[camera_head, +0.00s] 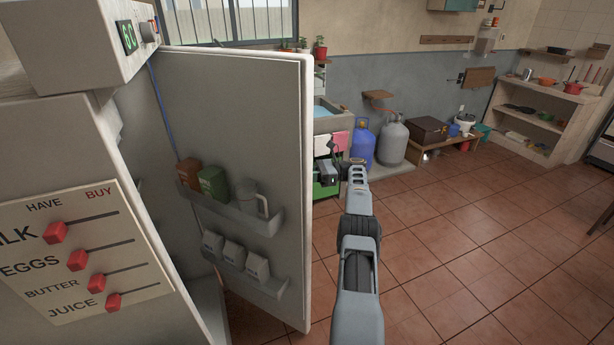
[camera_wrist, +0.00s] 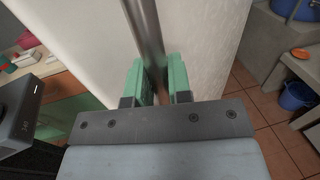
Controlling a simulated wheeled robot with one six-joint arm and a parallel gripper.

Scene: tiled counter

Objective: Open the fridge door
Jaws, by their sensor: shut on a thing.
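The fridge door (camera_head: 245,120) stands wide open, its inner side and shelves facing the head camera. The fridge body (camera_head: 95,140) is at the left. In the wrist view, a grey metal bar handle (camera_wrist: 143,22) runs along the pale outer face of the door (camera_wrist: 90,45). My gripper (camera_wrist: 160,82) has its green fingers on either side of the handle and is shut on it. In the head view my gripper (camera_head: 327,172) is just past the door's free edge, partly hidden, and the handle is hidden behind the door.
Door shelves hold cartons (camera_head: 213,185) and a white jug (camera_head: 250,198). Blue (camera_head: 363,146) and grey (camera_head: 393,142) gas cylinders stand beyond, near a sink (camera_head: 333,116). A shelf unit (camera_head: 540,115) is at the far right. The tiled floor (camera_head: 470,250) is clear at right.

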